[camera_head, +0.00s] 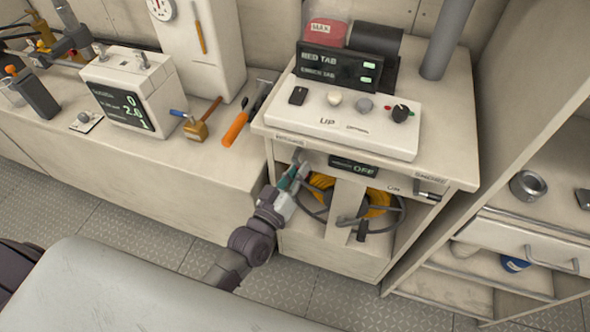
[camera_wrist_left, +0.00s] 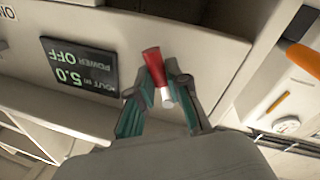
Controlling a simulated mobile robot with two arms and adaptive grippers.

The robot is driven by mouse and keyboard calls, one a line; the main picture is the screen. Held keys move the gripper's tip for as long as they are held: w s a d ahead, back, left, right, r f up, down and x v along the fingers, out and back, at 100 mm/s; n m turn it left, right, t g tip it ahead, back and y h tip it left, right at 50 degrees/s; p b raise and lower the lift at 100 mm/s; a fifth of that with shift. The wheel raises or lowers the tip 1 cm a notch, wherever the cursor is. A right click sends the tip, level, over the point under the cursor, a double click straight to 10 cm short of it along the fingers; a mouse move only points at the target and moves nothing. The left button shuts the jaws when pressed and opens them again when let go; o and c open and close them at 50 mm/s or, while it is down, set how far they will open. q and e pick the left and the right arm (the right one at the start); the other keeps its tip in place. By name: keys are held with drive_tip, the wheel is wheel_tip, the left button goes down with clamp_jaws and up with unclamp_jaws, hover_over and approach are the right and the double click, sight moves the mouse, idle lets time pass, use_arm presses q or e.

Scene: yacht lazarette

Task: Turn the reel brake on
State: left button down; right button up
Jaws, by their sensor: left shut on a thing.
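My left gripper (camera_head: 297,172) is at the upper left of the cabinet front, just left of the small display reading OFF (camera_head: 353,166). In the left wrist view its fingers (camera_wrist_left: 163,88) are shut on a small red-and-white lever (camera_wrist_left: 153,62), whose red end sticks out past them. The lever is hidden behind the gripper in the head view. My right gripper is not in view.
A dark handle (camera_head: 430,194) projects at the cabinet's front right, near the printed ON. A white control panel (camera_head: 340,120) with knobs lies on top. An orange-handled tool (camera_head: 235,129) lies on the left counter. Shelves with a drawer (camera_head: 530,245) stand at right.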

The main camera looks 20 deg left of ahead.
use_arm(q)
drive_tip(key=n, duration=0.2)
drive_tip(key=d+n, duration=0.1)
drive_tip(key=n, duration=0.2)
drive_tip(key=r+n+t+y, duration=0.1)
drive_tip(key=n, duration=0.1)
drive_tip(key=shift+d, duration=0.25)
drive_tip(key=n, duration=0.2)
drive_tip(key=r+n+y, duration=0.1)
drive_tip(key=n, duration=0.2)
drive_tip(key=n+y, duration=0.1)
drive_tip(key=n, duration=0.1)
drive_tip(key=shift+d+r+n+t+b, duration=0.25)
drive_tip(key=shift+r+n+t+b, duration=0.05)
drive_tip(key=shift+n+b, duration=0.1)
drive_tip(key=c, duration=1.1)
unclamp_jaws()
drive_tip(key=shift+r, duration=0.1)
drive_tip(key=shift+s, duration=0.1)
drive_tip(key=s, duration=0.4)
drive_tip(key=s+f, duration=0.1)
drive_tip(key=s, duration=0.2)
drive_tip(key=s+f, duration=0.1)
drive_tip(key=s, duration=0.3)
drive_tip(key=shift+s+a+f, duration=0.2)
drive_tip(key=shift+s, duration=0.15)
